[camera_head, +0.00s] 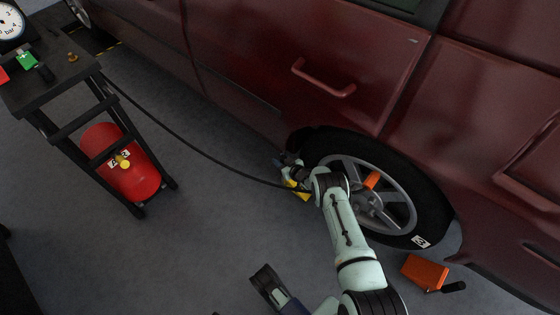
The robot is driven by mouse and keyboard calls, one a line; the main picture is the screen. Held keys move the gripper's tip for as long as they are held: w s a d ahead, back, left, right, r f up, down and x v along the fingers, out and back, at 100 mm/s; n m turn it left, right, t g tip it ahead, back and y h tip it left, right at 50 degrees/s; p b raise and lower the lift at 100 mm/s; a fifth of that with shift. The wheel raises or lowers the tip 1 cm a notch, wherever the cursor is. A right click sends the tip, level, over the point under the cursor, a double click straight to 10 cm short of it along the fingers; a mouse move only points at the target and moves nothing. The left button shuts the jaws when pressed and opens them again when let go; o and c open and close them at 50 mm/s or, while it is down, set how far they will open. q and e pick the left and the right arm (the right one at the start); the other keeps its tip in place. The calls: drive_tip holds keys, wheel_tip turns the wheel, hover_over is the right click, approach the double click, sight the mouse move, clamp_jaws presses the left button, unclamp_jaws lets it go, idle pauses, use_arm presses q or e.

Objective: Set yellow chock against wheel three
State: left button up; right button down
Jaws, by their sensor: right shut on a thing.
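The yellow chock (298,190) is at floor level beside the left side of the near wheel (425,195). My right gripper (287,176) is shut on it, and the gripper and wrist hide much of it. I cannot tell whether the chock touches the tyre. The wheel has grey spokes and a small white label (420,242) low on the tyre, too small to read surely. What looks like my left gripper (266,282) shows dark and blue at the bottom, apart from the chock; its jaws are unclear.
The dark red car (250,60) fills the upper right. A black hose (190,145) runs from the dark stand (55,85), above a red tank (122,175), toward the wheel. Grey floor between is clear.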

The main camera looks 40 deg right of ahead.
drive_tip(key=shift+r, duration=0.15)
drive_tip(key=s+p, duration=0.1)
drive_tip(key=s, duration=0.1)
drive_tip(key=s+p, duration=0.1)
drive_tip(key=s, duration=0.1)
drive_tip(key=s+p, duration=0.1)
drive_tip(key=shift+s+d+f, duration=0.3)
drive_tip(key=shift+s, duration=0.1)
drive_tip(key=shift+s+f, duration=0.2)
drive_tip(key=shift+s, duration=0.3)
idle(0.4)
drive_tip(key=shift+s+d+p, duration=0.15)
drive_tip(key=shift+s+p, duration=0.3)
drive_tip(key=shift+s, duration=0.75)
drive_tip(key=shift+s+d+p, duration=0.1)
drive_tip(key=shift+s+p, duration=0.35)
drive_tip(key=shift+s, duration=0.75)
drive_tip(key=shift+f, duration=0.1)
idle(0.3)
